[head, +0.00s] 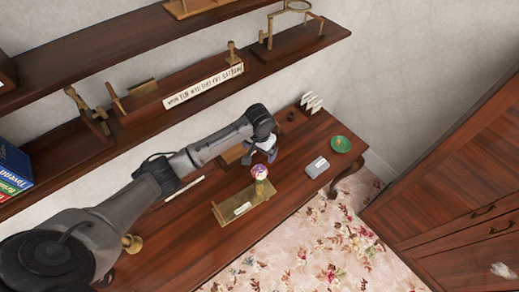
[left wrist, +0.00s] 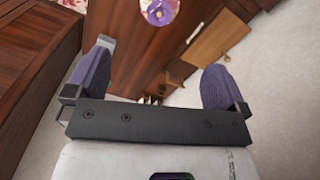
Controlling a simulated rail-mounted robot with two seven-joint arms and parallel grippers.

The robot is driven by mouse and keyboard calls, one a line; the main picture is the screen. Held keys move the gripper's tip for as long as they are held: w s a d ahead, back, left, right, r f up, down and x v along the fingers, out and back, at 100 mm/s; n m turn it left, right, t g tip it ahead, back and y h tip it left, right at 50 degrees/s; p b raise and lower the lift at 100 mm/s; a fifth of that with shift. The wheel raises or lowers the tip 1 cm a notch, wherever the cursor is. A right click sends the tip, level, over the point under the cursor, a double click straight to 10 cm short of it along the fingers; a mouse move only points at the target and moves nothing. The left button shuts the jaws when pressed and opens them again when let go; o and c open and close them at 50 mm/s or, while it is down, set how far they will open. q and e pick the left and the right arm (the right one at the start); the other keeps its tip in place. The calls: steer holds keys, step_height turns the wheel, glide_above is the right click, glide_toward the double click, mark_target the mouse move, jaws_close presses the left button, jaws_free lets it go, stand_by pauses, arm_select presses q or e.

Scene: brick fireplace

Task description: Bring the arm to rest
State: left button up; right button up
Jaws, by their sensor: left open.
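My left arm reaches across the wooden table from the left in the head view. My left gripper (head: 266,154) is above the table, near the back. In the left wrist view the left gripper (left wrist: 155,82) has its two purple-padded fingers wide apart, with nothing between them. A round floral ornament (head: 260,172) on a brass stand is just in front of the gripper in the head view. What looks like its purple floral top (left wrist: 160,10) shows at the upper edge of the left wrist view. My right gripper is not in view.
The table (head: 210,240) also holds a brass piece with a label (head: 243,207), a grey box (head: 317,166), a green dish (head: 340,144) and white cards (head: 311,103). Shelves (head: 185,75) run along the wall behind. A wooden cabinet (head: 460,190) stands right.

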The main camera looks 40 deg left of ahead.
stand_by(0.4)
arm_select(q)
steer(key=w+d+r+m+t+y, duration=0.1)
steer(key=w+d+r+m+t, duration=0.2)
steer(key=r, duration=0.4)
steer(key=w+d+r+m+t+y, duration=0.1)
steer(key=d+r+m+t, duration=0.2)
steer(key=r, duration=0.5)
steer(key=s+d+r+t, duration=0.2)
steer(key=s+t, duration=0.1)
steer(key=s, duration=0.2)
steer(key=s+d+f+n+g+p, duration=0.1)
steer(key=s+f, duration=0.3)
steer(key=s, duration=0.6)
steer(key=s+d+f+g+h+p, duration=0.1)
steer(key=s+f, duration=0.4)
steer(key=s, duration=0.5)
steer(key=s+d+f+n+g+h+p, duration=0.1)
steer(key=s+f+g, duration=0.2)
steer(key=s, duration=0.7)
step_height(320, 180, down, 2)
steer(key=shift+s+d+f+n+p, duration=0.2)
steer(key=shift+d+n+p, duration=0.1)
steer(key=shift+d+p, duration=0.1)
